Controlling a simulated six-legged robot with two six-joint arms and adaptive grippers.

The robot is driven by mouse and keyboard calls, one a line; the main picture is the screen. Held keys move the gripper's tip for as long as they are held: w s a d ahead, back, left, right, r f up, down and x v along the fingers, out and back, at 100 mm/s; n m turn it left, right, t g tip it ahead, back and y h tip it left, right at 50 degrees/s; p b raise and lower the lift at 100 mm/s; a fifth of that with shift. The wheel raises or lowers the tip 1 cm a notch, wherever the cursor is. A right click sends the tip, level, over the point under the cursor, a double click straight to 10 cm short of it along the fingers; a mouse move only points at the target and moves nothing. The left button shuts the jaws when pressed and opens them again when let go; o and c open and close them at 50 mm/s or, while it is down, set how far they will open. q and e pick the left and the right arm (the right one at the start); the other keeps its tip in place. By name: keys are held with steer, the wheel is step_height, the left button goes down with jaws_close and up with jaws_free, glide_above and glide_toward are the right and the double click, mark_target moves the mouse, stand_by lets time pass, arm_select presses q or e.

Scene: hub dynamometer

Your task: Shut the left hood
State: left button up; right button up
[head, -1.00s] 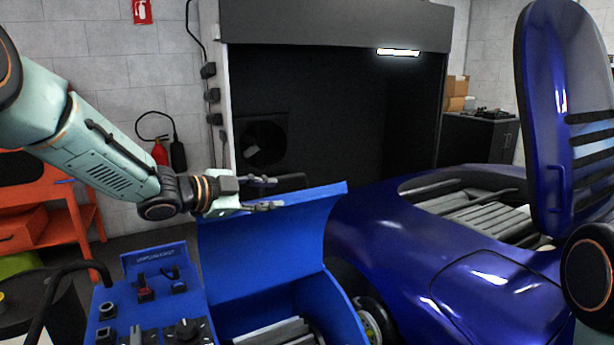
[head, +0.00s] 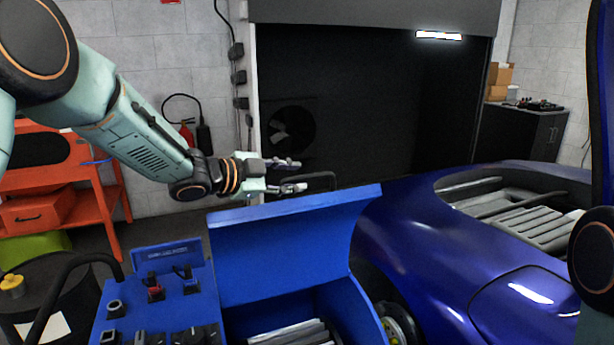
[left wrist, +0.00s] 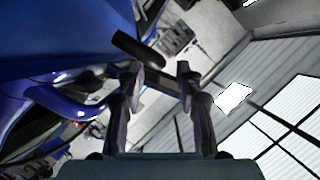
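The left hood (head: 290,250) is a curved blue panel standing open over the blue unit in the middle of the head view. A dark bar (head: 322,178), apparently a handle, shows just behind its top edge; a dark bar also shows near the fingertips in the left wrist view (left wrist: 138,50). My left gripper (head: 298,175) is open, its two fingers pointing right just above the hood's top edge. In the left wrist view the fingers (left wrist: 158,68) stand apart. I cannot tell whether they touch the bar. My right gripper is not in view.
A blue control panel (head: 165,300) with switches stands left of the hood. A glossy dark-blue car body (head: 430,240) lies to the right. An orange rack (head: 70,205) and a red extinguisher (head: 187,135) are at the left. A dark cabinet (head: 520,135) stands back right.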

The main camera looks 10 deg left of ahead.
mark_target(306, 176)
arm_select(q)
steer(key=x, duration=0.4)
steer(key=shift+w+f, duration=0.15)
steer(key=shift+f, duration=0.1)
steer(key=shift+w+a+f, duration=0.15)
steer(key=shift+w+a, duration=0.1)
steer(key=shift+a, duration=0.1)
steer(key=shift+s+d+r, duration=0.3)
steer(key=shift+d, duration=0.45)
steer(key=shift+w+d, duration=0.1)
steer(key=shift+c, duration=0.7)
steer(key=shift+w+f, duration=0.1)
steer(key=shift+w, duration=0.05)
steer(key=shift+c, duration=0.8)
steer(key=shift+w+a+f, duration=0.1)
steer(key=shift+a+f, duration=0.05)
steer(key=shift+a, duration=0.5)
steer(key=c, duration=0.3)
steer(key=shift+c, duration=0.7)
steer(key=shift+d+r, duration=0.25)
steer(key=shift+d, duration=0.05)
jaws_close()
steer(key=shift+a, duration=0.1)
